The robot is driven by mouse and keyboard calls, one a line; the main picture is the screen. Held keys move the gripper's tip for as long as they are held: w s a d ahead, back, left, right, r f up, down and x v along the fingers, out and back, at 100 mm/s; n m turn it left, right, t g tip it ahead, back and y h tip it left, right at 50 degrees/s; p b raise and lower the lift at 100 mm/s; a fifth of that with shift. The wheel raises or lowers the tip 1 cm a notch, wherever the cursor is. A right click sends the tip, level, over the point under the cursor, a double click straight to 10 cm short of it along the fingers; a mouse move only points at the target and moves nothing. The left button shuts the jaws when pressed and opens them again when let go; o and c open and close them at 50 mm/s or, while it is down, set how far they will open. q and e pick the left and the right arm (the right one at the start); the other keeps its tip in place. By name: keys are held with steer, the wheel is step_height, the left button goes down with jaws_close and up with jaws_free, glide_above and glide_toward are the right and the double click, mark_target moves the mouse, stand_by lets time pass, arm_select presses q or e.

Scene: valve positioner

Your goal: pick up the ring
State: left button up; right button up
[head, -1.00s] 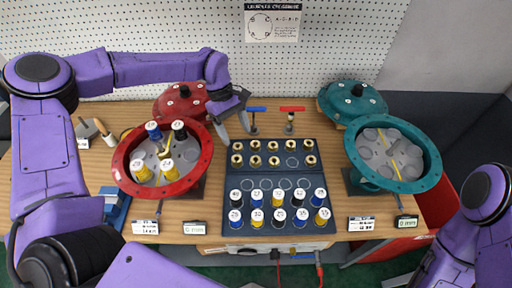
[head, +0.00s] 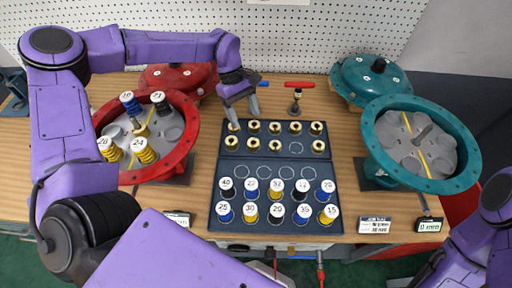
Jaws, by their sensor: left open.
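Several brass rings with dark centres sit in two rows in the upper part of a dark blue tray; one is the ring at the near right end (head: 318,146). Which ring the task means cannot be told. My left gripper (head: 245,117) points down at the tray's far left corner, jaws apart and empty. Its left fingertip is just over the far-left ring (head: 233,127), and its right fingertip is near the second ring of that row (head: 254,127). Contact cannot be told. My right gripper is outside the picture.
Numbered spring cartridges (head: 276,211) fill the near part of the tray (head: 334,180). A red housing (head: 188,140) with springs stands left, a teal housing (head: 470,160) right. Their red (head: 165,78) and teal (head: 350,75) covers lie behind. A red-handled valve (head: 298,86) stands behind the tray.

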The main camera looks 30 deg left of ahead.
mark_target(253, 139)
arm_select(q)
steer(key=p+x, duration=0.3)
steer(key=x, duration=0.6)
steer(key=shift+d+p, duration=0.1)
steer(key=shift+p, duration=0.25)
steer(key=shift+d+f, duration=0.1)
steer(key=shift+f, duration=0.15)
steer(key=c, duration=1.2)
